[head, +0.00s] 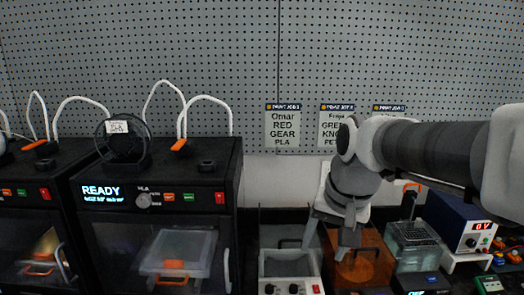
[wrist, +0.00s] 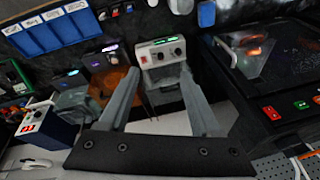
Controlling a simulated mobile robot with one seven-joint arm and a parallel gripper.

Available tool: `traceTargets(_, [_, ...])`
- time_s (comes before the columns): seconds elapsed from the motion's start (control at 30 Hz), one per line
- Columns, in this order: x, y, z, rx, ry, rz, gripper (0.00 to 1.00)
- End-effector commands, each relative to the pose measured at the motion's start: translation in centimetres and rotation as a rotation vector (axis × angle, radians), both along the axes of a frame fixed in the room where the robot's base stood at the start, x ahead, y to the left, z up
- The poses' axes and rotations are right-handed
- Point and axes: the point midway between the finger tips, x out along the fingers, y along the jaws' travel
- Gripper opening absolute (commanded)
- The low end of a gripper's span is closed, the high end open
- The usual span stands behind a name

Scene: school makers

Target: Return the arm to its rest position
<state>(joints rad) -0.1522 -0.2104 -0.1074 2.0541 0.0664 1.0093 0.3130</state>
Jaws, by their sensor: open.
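My gripper (head: 333,238) hangs from my grey and white arm, which reaches in from the right in the head view. Its fingers point down over the bench, in front of a small white-fronted device with knobs and an amber box. The wrist view shows the two grey fingers of my gripper (wrist: 159,72) spread wide with nothing between them. The white device (wrist: 161,52) and the amber box (wrist: 125,84) show beyond the fingers. I cannot tell how far the fingertips are from them.
A black 3D printer (head: 155,215) reading READY stands left, with a filament spool (head: 124,139) on top. A clear tank (head: 415,250) and a blue power supply (head: 460,222) stand right. Job sheets (head: 283,127) hang on the pegboard (head: 200,50). Open air lies above the bench.

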Motion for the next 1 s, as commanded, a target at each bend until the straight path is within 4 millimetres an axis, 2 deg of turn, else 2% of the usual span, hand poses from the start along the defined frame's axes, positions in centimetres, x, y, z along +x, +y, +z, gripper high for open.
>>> traceTargets(0.1, [-2.9, -0.7, 0.3, -0.023, -0.048, 0.048, 0.65])
traceTargets(0.27, [-6.4, -1.5, 0.1, -0.068, -0.108, 0.115, 0.65])
traceTargets(0.5, [-11.0, -2.3, -1.2, -0.147, -0.182, 0.203, 0.65])
traceTargets(0.7, [-12.9, -2.7, -2.2, -0.193, -0.215, 0.245, 0.65])
traceTargets(1.0, [-13.2, -2.8, -2.4, -0.202, -0.219, 0.254, 0.65])
